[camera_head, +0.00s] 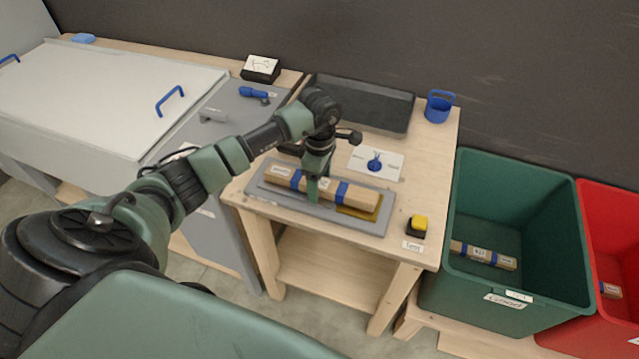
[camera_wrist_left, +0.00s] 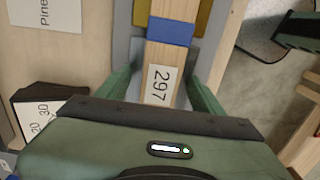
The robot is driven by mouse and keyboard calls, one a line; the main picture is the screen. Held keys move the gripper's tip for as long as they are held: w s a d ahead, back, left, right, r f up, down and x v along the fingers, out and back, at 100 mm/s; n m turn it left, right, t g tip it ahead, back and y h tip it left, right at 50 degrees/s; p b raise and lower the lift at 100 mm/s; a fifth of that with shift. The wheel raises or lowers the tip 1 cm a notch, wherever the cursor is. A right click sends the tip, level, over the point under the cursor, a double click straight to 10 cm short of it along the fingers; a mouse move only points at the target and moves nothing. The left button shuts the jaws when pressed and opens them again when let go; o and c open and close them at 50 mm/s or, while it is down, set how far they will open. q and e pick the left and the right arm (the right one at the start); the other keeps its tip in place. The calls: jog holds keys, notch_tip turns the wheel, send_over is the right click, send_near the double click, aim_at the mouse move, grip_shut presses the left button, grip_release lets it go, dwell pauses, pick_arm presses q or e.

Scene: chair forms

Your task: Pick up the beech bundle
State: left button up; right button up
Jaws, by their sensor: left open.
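A pale wooden bundle with blue bands (camera_head: 352,194) lies lengthwise on a grey tray (camera_head: 262,188) on the wooden table. It also shows in the left wrist view (camera_wrist_left: 158,60), with a label reading 297; I cannot read a wood name on it. My left gripper (camera_head: 314,190) points down at the middle of the bundle. Its open fingers (camera_wrist_left: 163,88) stand on either side of the bundle in the left wrist view. Whether they touch it is not clear. The right gripper is not in view.
A yellow plate (camera_head: 362,210) lies on the tray beside the bundle. Green (camera_head: 465,190) and red (camera_head: 600,200) crates holding bundles stand right.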

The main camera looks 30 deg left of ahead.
pick_arm(q)
jog(key=shift+c, duration=0.4)
grip_shut()
jog(key=shift+r, duration=0.1)
